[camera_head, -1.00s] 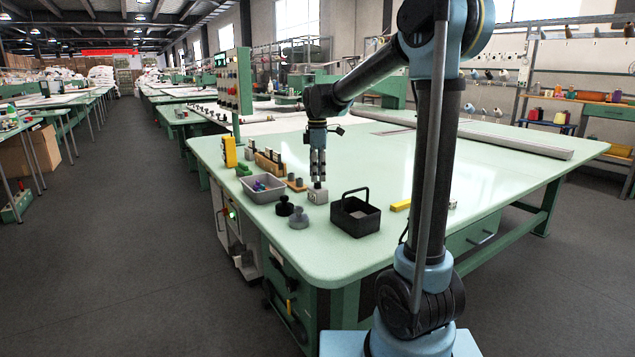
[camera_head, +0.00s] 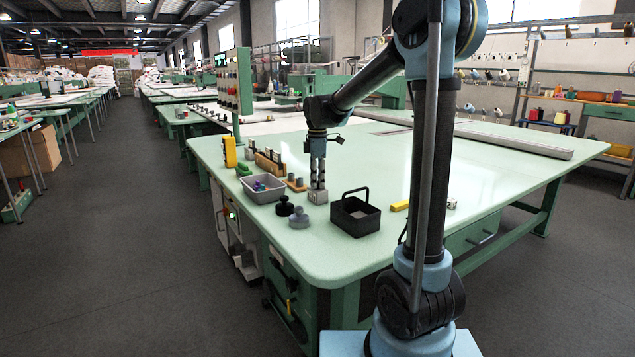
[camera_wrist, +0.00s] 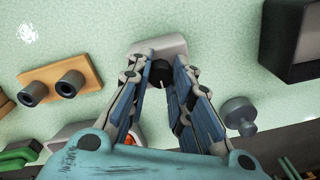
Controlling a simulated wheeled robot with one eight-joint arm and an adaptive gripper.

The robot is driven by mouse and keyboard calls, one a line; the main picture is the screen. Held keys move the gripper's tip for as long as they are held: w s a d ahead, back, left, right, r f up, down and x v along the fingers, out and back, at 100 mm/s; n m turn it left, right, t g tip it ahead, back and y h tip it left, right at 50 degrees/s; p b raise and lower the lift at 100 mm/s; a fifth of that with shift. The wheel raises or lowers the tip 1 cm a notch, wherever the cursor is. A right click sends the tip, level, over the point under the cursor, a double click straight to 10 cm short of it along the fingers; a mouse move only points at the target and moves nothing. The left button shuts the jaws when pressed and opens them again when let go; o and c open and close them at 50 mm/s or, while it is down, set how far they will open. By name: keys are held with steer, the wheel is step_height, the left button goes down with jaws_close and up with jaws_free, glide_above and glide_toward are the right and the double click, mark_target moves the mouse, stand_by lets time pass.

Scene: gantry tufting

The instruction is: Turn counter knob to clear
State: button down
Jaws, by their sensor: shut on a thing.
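The counter (camera_head: 318,197) is a small light grey box on the green table, between the grey tray and the black basket. Its dark round knob (camera_wrist: 161,76) shows in the wrist view between my fingers, with a pale mark on its face. The counter's pale body (camera_wrist: 160,46) also shows there, just beyond the fingertips. My gripper (camera_head: 317,185) points straight down onto the counter. Its fingers (camera_wrist: 163,72) are shut on the knob from both sides. The fingers hide part of the knob, and I cannot read any display.
A black basket (camera_head: 341,217) with a raised handle stands just right of the counter. A grey tray (camera_head: 277,192) with small purple items, a wooden block with two grey cylinders (camera_wrist: 60,87) and dark and grey knobbed weights (camera_head: 299,217) stand close by. The table's middle is clear.

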steer(key=shift+w+m, duration=0.1)
steer(key=shift+m, duration=0.2)
steer(key=m, duration=0.9)
steer(key=shift+m, duration=0.4)
steer(key=m, duration=0.3)
steer(key=shift+w+r+m, duration=0.1)
steer(key=shift+m, duration=0.2)
steer(key=m, duration=0.9)
steer(key=shift+m, duration=0.6)
